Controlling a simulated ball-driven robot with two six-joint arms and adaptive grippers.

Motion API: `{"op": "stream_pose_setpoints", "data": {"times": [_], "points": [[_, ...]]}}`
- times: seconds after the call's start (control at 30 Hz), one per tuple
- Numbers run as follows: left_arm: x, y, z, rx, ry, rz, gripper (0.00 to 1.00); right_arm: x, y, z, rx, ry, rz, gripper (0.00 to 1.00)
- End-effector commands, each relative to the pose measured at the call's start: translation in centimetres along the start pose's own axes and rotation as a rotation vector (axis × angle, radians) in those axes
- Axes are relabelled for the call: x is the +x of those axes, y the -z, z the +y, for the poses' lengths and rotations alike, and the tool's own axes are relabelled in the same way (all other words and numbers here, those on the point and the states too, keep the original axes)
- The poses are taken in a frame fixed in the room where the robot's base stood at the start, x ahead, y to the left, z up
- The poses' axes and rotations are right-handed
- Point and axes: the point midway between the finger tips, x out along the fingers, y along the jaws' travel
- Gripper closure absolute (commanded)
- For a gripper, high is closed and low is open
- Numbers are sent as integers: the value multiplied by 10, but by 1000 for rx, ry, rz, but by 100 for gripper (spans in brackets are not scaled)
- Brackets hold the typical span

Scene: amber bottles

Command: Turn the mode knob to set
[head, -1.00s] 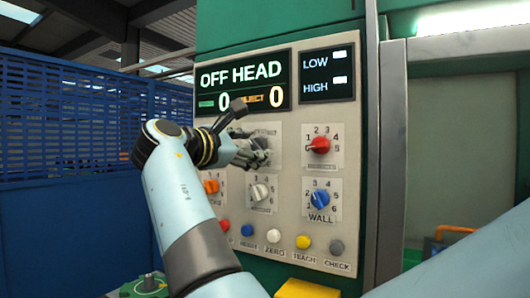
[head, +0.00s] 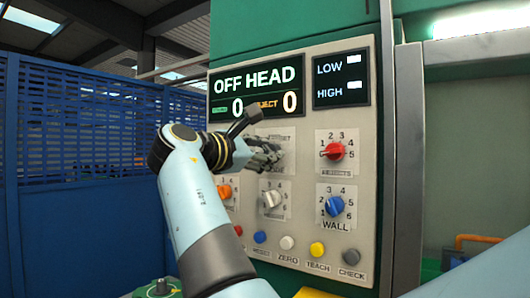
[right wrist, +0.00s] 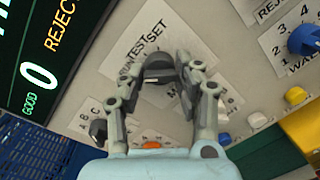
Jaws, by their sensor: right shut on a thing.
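The mode knob (right wrist: 158,75) is dark and sits on a pale label plate (right wrist: 144,33) on the control panel. The words TEST and SET can be read on the plate in the right wrist view. My right gripper (right wrist: 162,70) is shut on the knob, one finger on each side of it. In the head view my right gripper (head: 272,157) covers the knob and much of its plate. Which mark the knob points at cannot be told. My left gripper is not in view.
The display (head: 257,91) above reads OFF HEAD with two zeros. A red knob (head: 333,151), a blue knob (head: 334,206) and a light grey knob (head: 271,198) are close by. Several push buttons line the panel's bottom. A blue mesh fence (head: 85,130) stands at left.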

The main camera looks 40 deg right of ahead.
Motion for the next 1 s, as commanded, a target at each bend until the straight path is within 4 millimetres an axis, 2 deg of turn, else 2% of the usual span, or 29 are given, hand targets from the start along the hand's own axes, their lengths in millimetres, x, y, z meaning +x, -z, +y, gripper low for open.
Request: {"op": "stream_pose_setpoints", "data": {"times": [0.37,1.0], "points": [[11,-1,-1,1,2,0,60,0,0,-1,209,15,13,99],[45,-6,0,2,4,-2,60,0,0,-2,813,57,56,99]]}}
